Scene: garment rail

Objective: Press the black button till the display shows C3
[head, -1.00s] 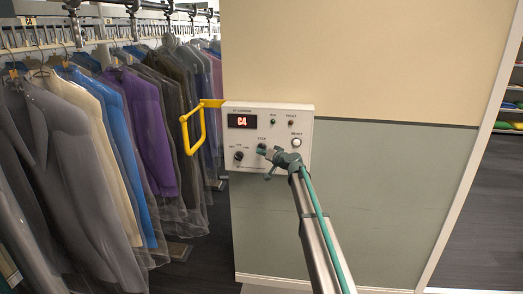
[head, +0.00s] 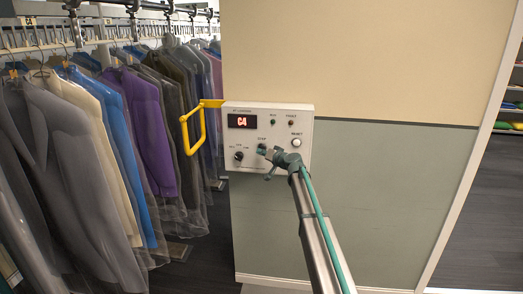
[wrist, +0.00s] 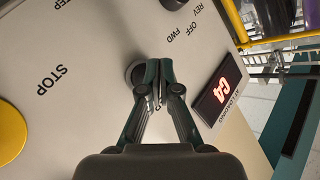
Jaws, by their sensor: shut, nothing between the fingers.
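The white control box (head: 285,112) hangs on the wall in the head view. Its red display (head: 242,121) reads C4, and the display in the wrist view (wrist: 217,94) also reads C4. The black button is mostly hidden by the fingers there. In the wrist view my gripper (wrist: 153,100) has its closed fingertips beside a dark round part with a pale rim; I cannot tell whether they touch it.
A dark selector knob (head: 238,156) is at the lower left of the box and a pale reset button (head: 297,142) at its right. A yellow handle (head: 188,135) sticks out to the left, near bagged garments (head: 150,130). The wall (head: 365,205) right of the box is clear.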

